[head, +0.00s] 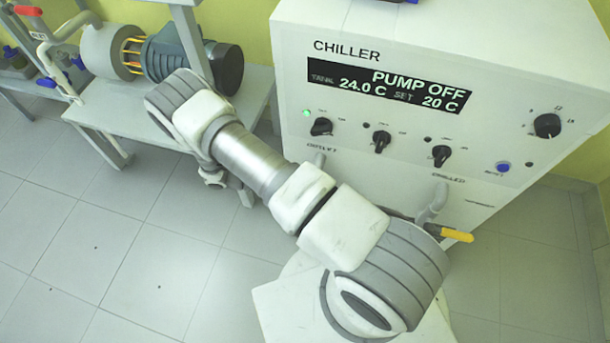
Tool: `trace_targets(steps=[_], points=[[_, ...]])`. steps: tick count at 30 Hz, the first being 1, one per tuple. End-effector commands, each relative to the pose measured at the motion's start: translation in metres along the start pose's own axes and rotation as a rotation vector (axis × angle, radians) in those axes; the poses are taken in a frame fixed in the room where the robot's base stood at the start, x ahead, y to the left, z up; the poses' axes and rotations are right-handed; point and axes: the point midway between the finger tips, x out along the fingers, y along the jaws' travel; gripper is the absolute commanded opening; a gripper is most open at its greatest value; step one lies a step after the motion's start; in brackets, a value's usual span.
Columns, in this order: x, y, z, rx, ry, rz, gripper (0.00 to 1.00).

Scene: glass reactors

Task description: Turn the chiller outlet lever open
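The white chiller (555,75) stands at the right, its display reading PUMP OFF, 24.0 C and SET 20 C. A yellow-handled lever (456,235) sticks out to the right below its front panel, beside a grey pipe elbow (434,203). The lever's inner end and any valve body are hidden behind my arm. A second pipe stub (319,160) shows under a small label at the left. I cannot tell which outlet the yellow lever belongs to. My arm crosses in front of the chiller. My gripper's fingers do not show.
A bench (258,90) at the upper left carries a pump with a grey motor (205,60) and pipes. A red-handled valve (40,8) is at the far upper left. The chiller panel has several black knobs and a blue button (502,167). The tiled floor (110,250) at left is clear.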

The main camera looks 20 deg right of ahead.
Motion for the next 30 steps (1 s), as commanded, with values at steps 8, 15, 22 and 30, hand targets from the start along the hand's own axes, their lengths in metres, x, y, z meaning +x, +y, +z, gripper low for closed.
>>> trace_targets(steps=[8, 15, 22, 30], points=[[0.0019, -0.0068, -0.0012, -0.005, -0.021, 0.003, 0.0], [0.0022, -0.0073, -0.0012, -0.005, -0.023, 0.002, 0.0], [0.0023, -0.0074, -0.0013, -0.005, -0.022, 0.001, 0.43], [0.0021, -0.0075, -0.0007, -0.005, -0.023, 0.001, 0.6]])
